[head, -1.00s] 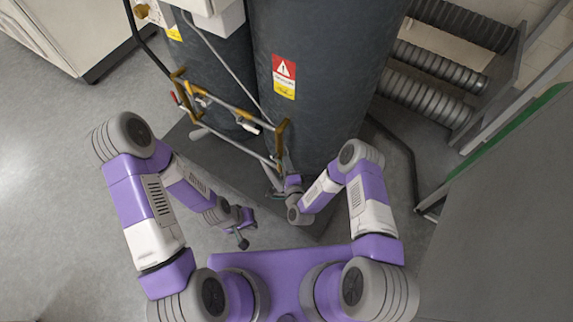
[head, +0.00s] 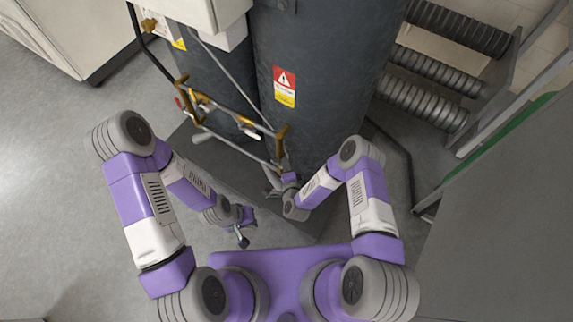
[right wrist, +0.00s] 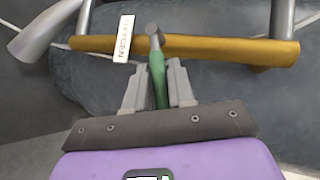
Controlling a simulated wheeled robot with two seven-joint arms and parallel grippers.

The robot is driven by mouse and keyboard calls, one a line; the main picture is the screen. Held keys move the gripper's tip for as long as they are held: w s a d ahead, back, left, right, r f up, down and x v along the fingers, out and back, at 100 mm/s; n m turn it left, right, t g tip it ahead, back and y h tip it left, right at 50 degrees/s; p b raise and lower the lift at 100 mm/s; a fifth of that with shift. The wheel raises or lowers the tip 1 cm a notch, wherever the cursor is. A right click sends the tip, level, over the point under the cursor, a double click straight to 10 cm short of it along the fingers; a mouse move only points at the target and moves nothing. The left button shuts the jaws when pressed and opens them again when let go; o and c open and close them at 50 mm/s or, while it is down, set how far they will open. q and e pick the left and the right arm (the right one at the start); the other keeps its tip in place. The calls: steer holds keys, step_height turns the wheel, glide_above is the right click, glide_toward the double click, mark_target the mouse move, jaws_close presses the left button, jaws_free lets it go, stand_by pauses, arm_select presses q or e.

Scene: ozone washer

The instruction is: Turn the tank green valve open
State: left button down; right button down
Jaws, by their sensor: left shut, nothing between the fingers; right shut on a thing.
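The green valve handle (right wrist: 157,78) sits on a brass-coloured pipe (right wrist: 205,48) at the base of the dark tank (head: 325,90). A white tag (right wrist: 124,39) hangs beside it. In the right wrist view the handle points down toward my right gripper (right wrist: 158,88), whose fingers are shut on it from both sides. In the head view my right gripper (head: 272,180) is at the low pipework in front of the tank, and the handle cannot be made out there. My left gripper (head: 243,240) is shut and empty, low over the floor, away from the pipes.
Brass and grey pipes (head: 235,118) with red-handled valves run along the front of the tanks. A second dark tank (head: 215,85) stands left. Ribbed hoses (head: 425,105) and a grey panel (head: 510,220) lie to the right. The floor at left is clear.

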steer(key=shift+w+a+r+n+g+h+p, duration=0.15)
steer(key=shift+r+n+g+h+p, duration=0.3)
steer(key=shift+p, duration=0.4)
steer(key=shift+w+a+r+n+g+h+p, duration=0.15)
steer(key=shift+r+n+g+h+p, duration=0.2)
steer(key=shift+g+p, duration=0.4)
steer(key=shift+s, duration=0.1)
steer(key=c, duration=1.1)
jaws_free()
steer(key=shift+o, duration=0.2)
steer(key=p+v, duration=0.2)
steer(key=v, duration=0.5)
steer(key=shift+s+p, duration=0.3)
steer(key=shift+r, duration=0.15)
